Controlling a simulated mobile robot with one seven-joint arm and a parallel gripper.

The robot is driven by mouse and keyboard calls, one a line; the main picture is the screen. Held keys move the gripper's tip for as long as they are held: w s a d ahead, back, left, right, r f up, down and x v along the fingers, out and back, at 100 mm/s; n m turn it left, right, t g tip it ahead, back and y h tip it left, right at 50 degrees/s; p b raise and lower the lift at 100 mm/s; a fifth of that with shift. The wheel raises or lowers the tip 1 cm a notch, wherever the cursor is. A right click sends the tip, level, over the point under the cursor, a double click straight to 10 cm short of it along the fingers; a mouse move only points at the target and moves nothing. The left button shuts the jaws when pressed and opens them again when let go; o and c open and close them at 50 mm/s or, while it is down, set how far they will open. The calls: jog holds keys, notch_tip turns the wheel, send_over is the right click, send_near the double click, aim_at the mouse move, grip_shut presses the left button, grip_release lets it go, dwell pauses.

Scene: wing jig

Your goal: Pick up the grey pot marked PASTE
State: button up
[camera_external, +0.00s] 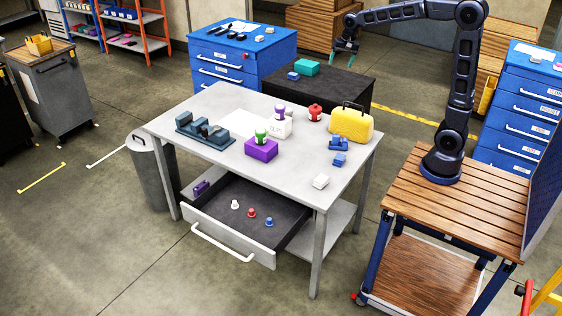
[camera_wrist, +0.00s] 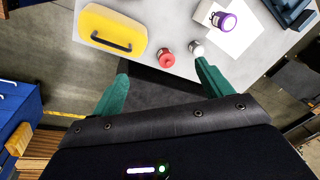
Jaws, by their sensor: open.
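In the wrist view a small pale grey, round-topped item (camera_wrist: 196,48) stands near the table edge, between a red pot (camera_wrist: 167,57) and a purple-lidded pot (camera_wrist: 226,20). It may be the grey pot; no PASTE label is readable. My gripper (camera_wrist: 162,76) is open and empty. Its green fingers point toward the table, the right one close below the grey item in the picture. In the external view my gripper (camera_external: 345,47) is raised over the dark cabinet behind the table.
The grey table (camera_external: 215,100) also holds a yellow case (camera_external: 352,125), a purple box (camera_external: 261,150) under a green-lidded pot (camera_external: 261,136), a white box (camera_external: 279,128) and a dark blue fixture (camera_external: 204,130). An open drawer (camera_external: 215,222) holds small white, red and blue pieces. The dark cabinet (camera_external: 340,83) bears a teal box (camera_external: 306,67).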

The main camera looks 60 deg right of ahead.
jog(key=w+d+f+m+g, duration=0.1)
jog(key=w+f+m, duration=0.1)
jog(key=w+f, duration=0.45)
jog(key=w+f+m, duration=0.3)
jog(key=w+f, duration=0.1)
jog(key=w, duration=0.6)
jog(key=m+g, duration=0.1)
jog(key=m, duration=0.4)
send_over(287, 115)
jog(key=f, duration=1.7)
jog(key=shift+s+d+f, duration=0.15)
jog(key=shift+d+f, duration=0.05)
jog(key=shift+f, duration=0.15)
jog(key=shift+w+f, duration=0.2)
jog(key=shift+f, duration=0.3)
notch_tip(287, 115, down, 11)
jog(key=shift+d+r, duration=0.1)
jog(key=shift+r, duration=0.1)
jog(key=c, duration=1.1)
